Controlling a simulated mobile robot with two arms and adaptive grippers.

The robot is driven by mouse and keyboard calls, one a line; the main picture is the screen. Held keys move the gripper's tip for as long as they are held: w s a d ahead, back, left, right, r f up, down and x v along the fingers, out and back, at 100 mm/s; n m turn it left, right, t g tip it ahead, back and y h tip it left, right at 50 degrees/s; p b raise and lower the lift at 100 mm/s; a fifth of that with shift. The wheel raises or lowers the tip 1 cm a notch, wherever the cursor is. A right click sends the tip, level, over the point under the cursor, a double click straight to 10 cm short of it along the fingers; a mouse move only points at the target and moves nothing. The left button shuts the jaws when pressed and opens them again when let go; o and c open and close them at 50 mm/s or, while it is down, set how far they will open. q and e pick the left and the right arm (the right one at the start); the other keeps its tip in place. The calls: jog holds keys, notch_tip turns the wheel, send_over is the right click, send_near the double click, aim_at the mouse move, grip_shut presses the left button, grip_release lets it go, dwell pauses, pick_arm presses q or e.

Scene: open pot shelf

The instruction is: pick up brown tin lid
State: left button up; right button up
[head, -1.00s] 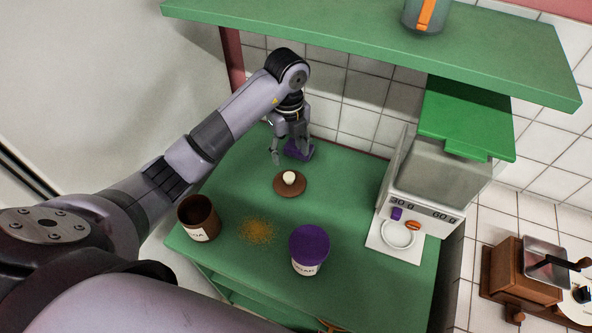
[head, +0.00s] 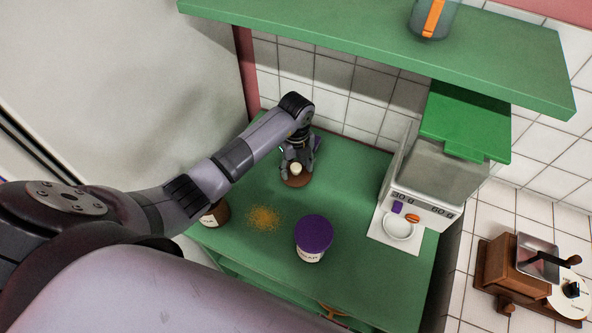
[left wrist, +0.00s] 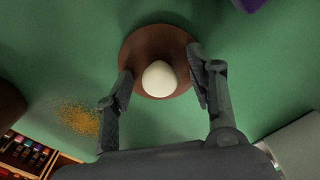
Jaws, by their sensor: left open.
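The brown tin lid (head: 297,181) is a round brown disc with a cream knob, lying on the green shelf top. In the left wrist view the lid (left wrist: 134,45) sits at top centre with its knob (left wrist: 159,78) between the fingers. My left gripper (head: 296,170) is open, over the lid, with a finger on either side of the knob. In the left wrist view the gripper's fingertips (left wrist: 160,68) appear close to or over the lid's edges; contact cannot be told. My right gripper is not in view.
An open brown tin (head: 217,213) stands front left, partly behind my arm. Brown powder (head: 264,217) lies spilled beside it. A purple-lidded white tin (head: 313,237) stands in front. A scale (head: 427,213) is at the right; an upper green shelf (head: 380,45) hangs above.

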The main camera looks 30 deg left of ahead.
pick_arm(q)
grip_shut()
dwell(0.6)
